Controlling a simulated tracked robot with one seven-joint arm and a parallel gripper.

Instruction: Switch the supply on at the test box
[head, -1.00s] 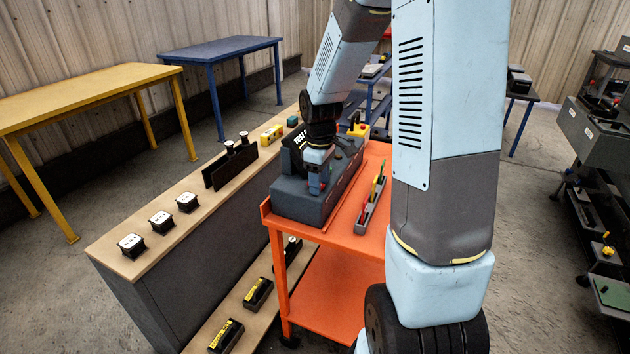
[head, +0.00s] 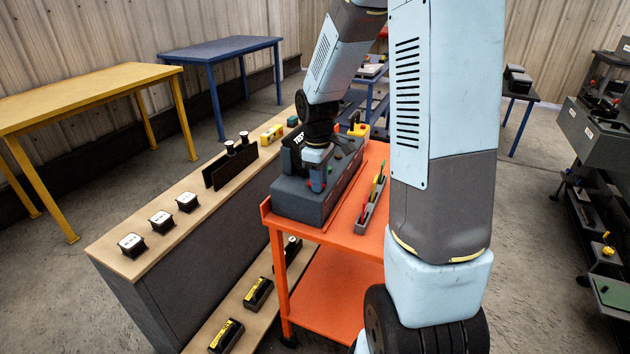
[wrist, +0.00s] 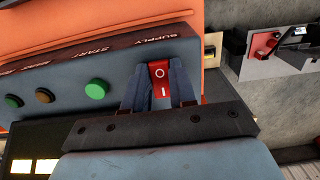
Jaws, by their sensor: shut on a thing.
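The test box (head: 296,204) is a dark grey housing on the orange cart, with a black panel marked TEST at its back. In the wrist view its sloped face (wrist: 113,70) carries the words SUPPLY and START. The red supply switch (wrist: 160,80), marked O and I, sits under the SUPPLY label. My gripper (wrist: 160,92) is at the switch, its two fingers on either side of it and closed on it. In the head view my gripper (head: 317,185) points down at the near end of the box; the switch is mostly hidden there.
A green button (wrist: 96,89) and smaller amber and green ones sit beside the switch. The orange cart (head: 330,270) has a grey tray (head: 370,208) of coloured tools right of the box. A counter (head: 150,215) with sockets stands to the left.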

